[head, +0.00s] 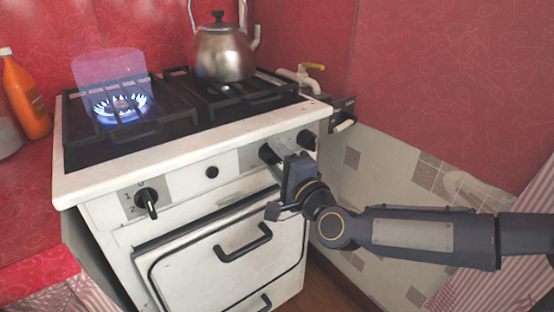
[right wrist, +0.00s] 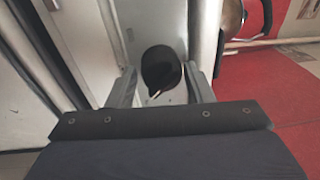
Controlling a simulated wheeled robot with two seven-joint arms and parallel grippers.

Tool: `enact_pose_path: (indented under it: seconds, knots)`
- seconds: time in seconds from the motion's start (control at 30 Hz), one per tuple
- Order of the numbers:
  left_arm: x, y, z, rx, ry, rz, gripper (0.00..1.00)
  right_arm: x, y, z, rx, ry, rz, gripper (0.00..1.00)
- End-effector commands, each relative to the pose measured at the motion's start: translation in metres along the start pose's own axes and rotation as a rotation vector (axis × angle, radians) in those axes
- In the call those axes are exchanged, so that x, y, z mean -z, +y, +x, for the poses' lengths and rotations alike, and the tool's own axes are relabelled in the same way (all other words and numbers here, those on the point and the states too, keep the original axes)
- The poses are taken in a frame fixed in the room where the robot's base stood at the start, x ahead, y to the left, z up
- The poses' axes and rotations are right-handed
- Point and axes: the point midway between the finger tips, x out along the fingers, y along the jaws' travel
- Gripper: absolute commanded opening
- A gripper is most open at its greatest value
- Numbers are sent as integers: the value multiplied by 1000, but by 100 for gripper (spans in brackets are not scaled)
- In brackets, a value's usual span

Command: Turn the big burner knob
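The white stove (head: 190,160) has black knobs on its front panel. The left knob (head: 147,200) has a pale pointer line and numbers beside it. Two more knobs are at the right, an inner knob (head: 268,154) and an outer knob (head: 307,139). My right gripper (head: 283,187) is in front of the right part of the panel, partly covering the area by the inner knob. In the right wrist view a round black knob (right wrist: 160,72) with a pale mark shows between the two spread fingers, with small gaps at both sides. My left gripper is out of view.
Blue flames (head: 123,105) burn on the left burner. A metal kettle (head: 224,52) stands on the right at the back. The oven door handle (head: 243,243) sticks out below the panel. An orange bottle (head: 26,95) stands at the left.

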Motion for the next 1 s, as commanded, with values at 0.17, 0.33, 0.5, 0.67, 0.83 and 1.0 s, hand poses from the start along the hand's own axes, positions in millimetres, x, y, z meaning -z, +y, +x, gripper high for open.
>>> enact_pose_path:
  seconds: [0.17,0.33,0.5,0.67,0.83,1.0]
  knots:
    - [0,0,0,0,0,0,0,0,0,0,1,0,-1,47]
    - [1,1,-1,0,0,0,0,1,-1,-5,1,2,-3,47]
    - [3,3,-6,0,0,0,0,1,-2,-31,-1,4,-6,47]
    - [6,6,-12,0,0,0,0,1,-2,-58,-1,4,-5,47]
    - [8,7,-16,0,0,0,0,1,-1,-75,0,3,-3,47]
    - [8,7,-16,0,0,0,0,0,0,-78,1,0,-1,47]
